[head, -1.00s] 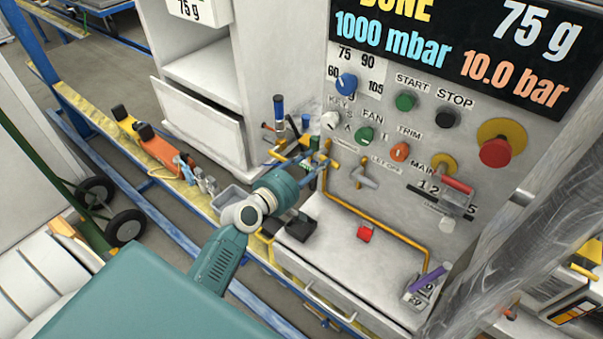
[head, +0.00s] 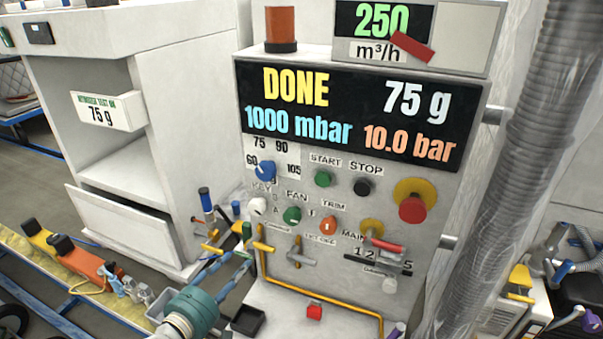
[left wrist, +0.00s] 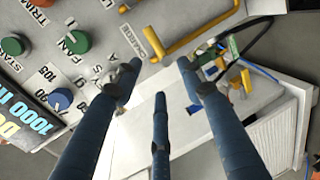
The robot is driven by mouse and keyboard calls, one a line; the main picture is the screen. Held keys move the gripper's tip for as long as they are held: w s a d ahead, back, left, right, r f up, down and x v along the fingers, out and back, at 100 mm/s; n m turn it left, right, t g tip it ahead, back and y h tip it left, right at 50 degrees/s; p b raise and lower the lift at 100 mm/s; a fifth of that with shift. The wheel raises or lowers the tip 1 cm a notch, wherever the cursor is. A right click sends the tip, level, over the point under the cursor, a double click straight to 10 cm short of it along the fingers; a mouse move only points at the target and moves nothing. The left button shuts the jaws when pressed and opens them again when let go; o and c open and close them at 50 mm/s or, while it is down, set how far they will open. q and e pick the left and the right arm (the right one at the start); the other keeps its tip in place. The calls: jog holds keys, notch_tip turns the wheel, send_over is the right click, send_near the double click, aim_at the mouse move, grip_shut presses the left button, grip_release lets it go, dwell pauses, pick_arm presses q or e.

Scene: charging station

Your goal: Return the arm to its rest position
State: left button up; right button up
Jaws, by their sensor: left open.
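My left gripper (head: 238,268) is at the lower left of the head view, its dark blue fingers spread near the yellow pipe at the panel's lower left. In the left wrist view, its three fingers (left wrist: 160,74) are apart with nothing held between them. The teal wrist of my left arm (head: 193,309) is at the bottom edge; the rest of that arm is out of frame. My right gripper is not in view.
The control panel (head: 345,180) reads DONE, 75 g, 1000 mbar, 10.0 bar. Below it are knobs and yellow pipe (head: 345,309). A white cabinet (head: 180,120) stands left, its drawer front (head: 117,225) tilted out. A ribbed hose (head: 535,130) rises at right.

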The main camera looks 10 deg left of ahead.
pick_arm(q)
jog(key=s+d+f+m+g+h, duration=0.2)
jog(key=s+d+f+m+g, duration=0.55)
jog(key=s+d+m, duration=0.45)
jog(key=s+a+f+m+g+y, duration=0.1)
jog(key=s+f+m+g+y, duration=0.15)
jog(key=s, duration=0.45)
jog(key=s+a+f+m+g+y, duration=0.15)
jog(key=s+m, duration=0.25)
jog(key=s, duration=0.4)
notch_tip(320, 180, down, 27)
jog(key=s+g+b, duration=0.2)
jog(key=s+a+f+g+b, duration=0.1)
jog(key=s+a+f+b, duration=0.1)
jog(key=s+f, duration=1.5)
jog(key=shift+a+f, duration=0.65)
